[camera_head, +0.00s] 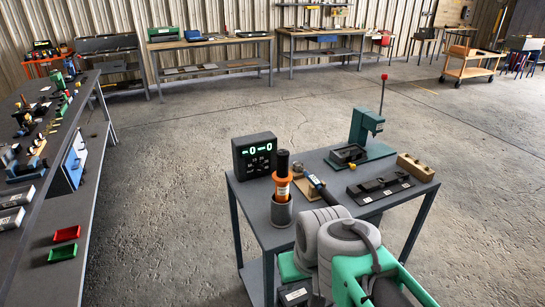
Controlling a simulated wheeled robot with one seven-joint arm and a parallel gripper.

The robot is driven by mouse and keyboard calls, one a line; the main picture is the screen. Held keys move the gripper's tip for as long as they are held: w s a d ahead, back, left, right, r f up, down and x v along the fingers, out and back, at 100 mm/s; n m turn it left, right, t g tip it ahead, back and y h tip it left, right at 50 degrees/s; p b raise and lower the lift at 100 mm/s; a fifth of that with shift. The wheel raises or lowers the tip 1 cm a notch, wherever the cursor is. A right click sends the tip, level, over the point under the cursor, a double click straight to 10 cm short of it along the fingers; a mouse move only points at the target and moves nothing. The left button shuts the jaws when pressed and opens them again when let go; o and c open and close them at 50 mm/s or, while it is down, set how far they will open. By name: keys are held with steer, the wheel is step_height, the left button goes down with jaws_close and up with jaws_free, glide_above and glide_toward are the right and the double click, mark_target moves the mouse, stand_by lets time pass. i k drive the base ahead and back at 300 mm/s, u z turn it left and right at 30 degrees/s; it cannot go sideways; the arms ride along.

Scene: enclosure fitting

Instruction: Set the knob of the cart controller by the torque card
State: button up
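A dark box with a lit display (254,155), which looks like the cart controller, stands at the back left corner of the grey cart (247,204). Its screen reads "-0-0" in large figures, with smaller marks below that I cannot read surely. I cannot make out its knob. No torque card can be told for certain. An orange and black driver (282,172) stands upright in a grey cup (281,212) in front of the box. Grey and green links of my arm cover the cart's front. My gripper cannot be made out.
The cart also holds a green press (364,128) with a red-tipped lever, a black tray (380,188) with white labels, and a wooden block (415,167). A dark tool lies near the middle. A cluttered bench (56,205) runs along the left. The floor behind is clear.

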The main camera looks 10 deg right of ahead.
mark_target(260, 168)
steer(key=u, duration=1.1)
steer(key=i, duration=0.55)
steer(key=u, duration=0.3)
